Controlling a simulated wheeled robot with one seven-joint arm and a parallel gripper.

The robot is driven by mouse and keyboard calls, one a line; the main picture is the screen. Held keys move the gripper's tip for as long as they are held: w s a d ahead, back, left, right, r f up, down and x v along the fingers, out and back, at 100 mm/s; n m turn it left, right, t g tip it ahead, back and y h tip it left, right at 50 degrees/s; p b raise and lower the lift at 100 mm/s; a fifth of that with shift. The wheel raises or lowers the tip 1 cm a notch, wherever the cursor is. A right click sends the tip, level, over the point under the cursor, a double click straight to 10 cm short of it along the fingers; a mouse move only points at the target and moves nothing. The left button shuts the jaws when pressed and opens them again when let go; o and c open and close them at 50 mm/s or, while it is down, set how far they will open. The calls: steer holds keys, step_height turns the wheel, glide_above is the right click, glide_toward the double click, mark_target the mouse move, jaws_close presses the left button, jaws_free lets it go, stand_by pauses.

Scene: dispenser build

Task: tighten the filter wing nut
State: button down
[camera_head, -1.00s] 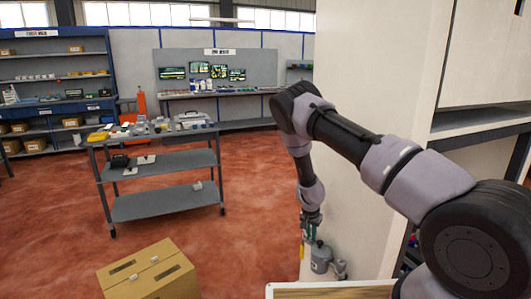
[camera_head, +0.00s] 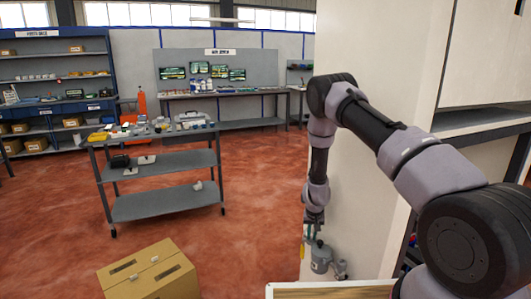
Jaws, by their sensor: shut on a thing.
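A small grey canister (camera_head: 321,259), which looks like the filter, hangs low at the left edge of the cream cabinet. My gripper (camera_head: 314,232) points down just above it, with its fingers shut at the canister's top. The wing nut itself is too small to make out and is covered by the fingers. A thin yellow piece (camera_head: 303,250) hangs just left of the canister. A small grey fitting (camera_head: 341,269) is at its lower right.
The tall cream cabinet (camera_head: 370,50) stands close beside my arm. A cardboard box (camera_head: 148,274) is on the red floor to the left. Behind it stands a grey cart (camera_head: 160,162) with small items on top. The floor between is clear.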

stand_by(0.4)
steer(key=shift+n, duration=0.7)
steer(key=c, duration=1.1)
jaws_free()
steer(key=shift+c, duration=0.2)
steer(key=shift+r, duration=0.1)
steer(key=shift+r, duration=3.4)
steer(key=shift+s, duration=0.15)
